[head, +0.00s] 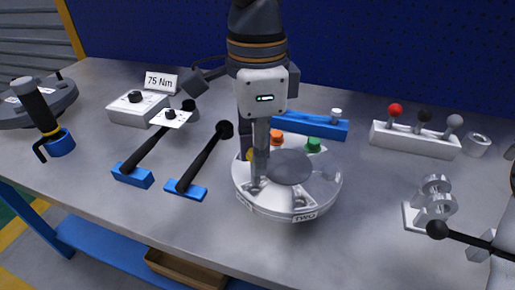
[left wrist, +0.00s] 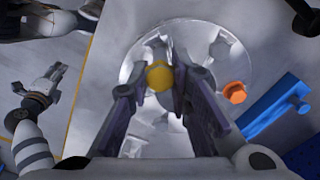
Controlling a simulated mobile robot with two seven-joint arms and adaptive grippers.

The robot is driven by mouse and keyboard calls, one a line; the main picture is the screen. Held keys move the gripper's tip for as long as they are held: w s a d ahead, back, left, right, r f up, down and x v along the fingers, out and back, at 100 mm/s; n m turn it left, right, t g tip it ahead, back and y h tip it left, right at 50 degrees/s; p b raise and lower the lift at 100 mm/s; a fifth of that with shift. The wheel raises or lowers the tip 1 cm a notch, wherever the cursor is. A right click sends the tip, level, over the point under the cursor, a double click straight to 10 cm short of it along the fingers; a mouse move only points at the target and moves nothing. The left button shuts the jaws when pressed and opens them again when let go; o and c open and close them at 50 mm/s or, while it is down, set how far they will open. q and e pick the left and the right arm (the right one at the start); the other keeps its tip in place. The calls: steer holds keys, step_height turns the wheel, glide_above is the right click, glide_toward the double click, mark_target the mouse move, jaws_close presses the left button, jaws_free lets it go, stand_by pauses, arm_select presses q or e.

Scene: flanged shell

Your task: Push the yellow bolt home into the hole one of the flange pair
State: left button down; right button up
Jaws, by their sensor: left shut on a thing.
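My left gripper (head: 260,165) points down over the left side of the round silver flange pair (head: 325,190). It is shut on the yellow bolt (left wrist: 160,77); the yellow head shows between the fingers in the left wrist view. Only a sliver of the yellow bolt (head: 249,155) shows beside the fingers in the head view. The shank and the hole under it are hidden, so I cannot tell how deep the bolt sits. An orange bolt (head: 276,137) and a green bolt (head: 313,145) stand at the flange's far side.
A blue rack (head: 318,126) stands close behind the flange. Two black-handled tools with blue blocks (head: 186,190) lie left. A white block with coloured knobs (head: 415,140) is back right, and a ringed bracket (head: 435,195) is at the right. The bench front is clear.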

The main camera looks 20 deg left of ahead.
mark_target(258, 183)
arm_select(q)
steer(key=shift+f, duration=2.45)
steer(key=c, duration=1.4)
jaws_free()
steer(key=shift+f, duration=0.1)
step_height(258, 183, up, 12)
steer(key=shift+r, duration=0.1)
